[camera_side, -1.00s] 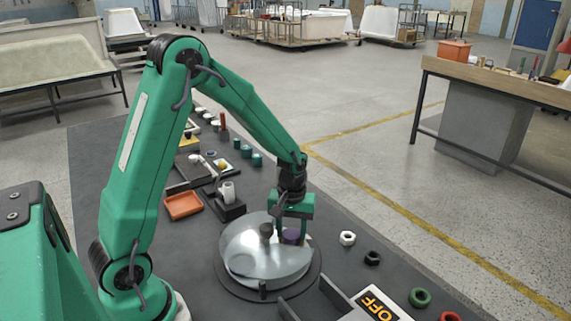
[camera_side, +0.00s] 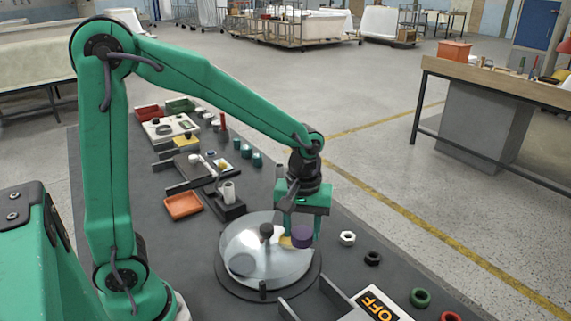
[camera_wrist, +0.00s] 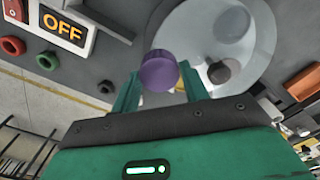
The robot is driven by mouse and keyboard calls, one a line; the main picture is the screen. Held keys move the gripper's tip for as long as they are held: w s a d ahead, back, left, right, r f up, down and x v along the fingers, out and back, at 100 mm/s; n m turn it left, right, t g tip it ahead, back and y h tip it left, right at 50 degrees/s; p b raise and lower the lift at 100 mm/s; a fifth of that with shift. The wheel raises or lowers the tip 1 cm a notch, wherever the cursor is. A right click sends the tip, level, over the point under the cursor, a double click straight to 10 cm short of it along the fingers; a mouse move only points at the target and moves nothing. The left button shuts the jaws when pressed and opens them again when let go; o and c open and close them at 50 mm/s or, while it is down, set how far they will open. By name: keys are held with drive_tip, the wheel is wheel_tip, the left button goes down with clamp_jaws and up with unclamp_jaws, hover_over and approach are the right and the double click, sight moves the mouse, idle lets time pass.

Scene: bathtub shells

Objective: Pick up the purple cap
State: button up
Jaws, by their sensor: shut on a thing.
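The purple cap (camera_side: 302,236) is between the fingers of my gripper (camera_side: 302,232), over the right part of a clear domed cover (camera_side: 240,262). In the wrist view the purple cap (camera_wrist: 159,72) sits between the two green fingers of my gripper (camera_wrist: 160,88). My gripper is shut on it. The dome has a dark knob (camera_side: 266,231) on top and stands on a dark round base (camera_side: 225,285). The side view does not clearly show how high the cap is above the base.
An OFF sign (camera_side: 376,305) is in front. An orange tray (camera_side: 183,205) and several small parts lie behind.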

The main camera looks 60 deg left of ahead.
drive_tip(key=shift+s+d+r, duration=0.25)
drive_tip(key=shift+d+r, duration=0.1)
drive_tip(key=shift+d, duration=0.15)
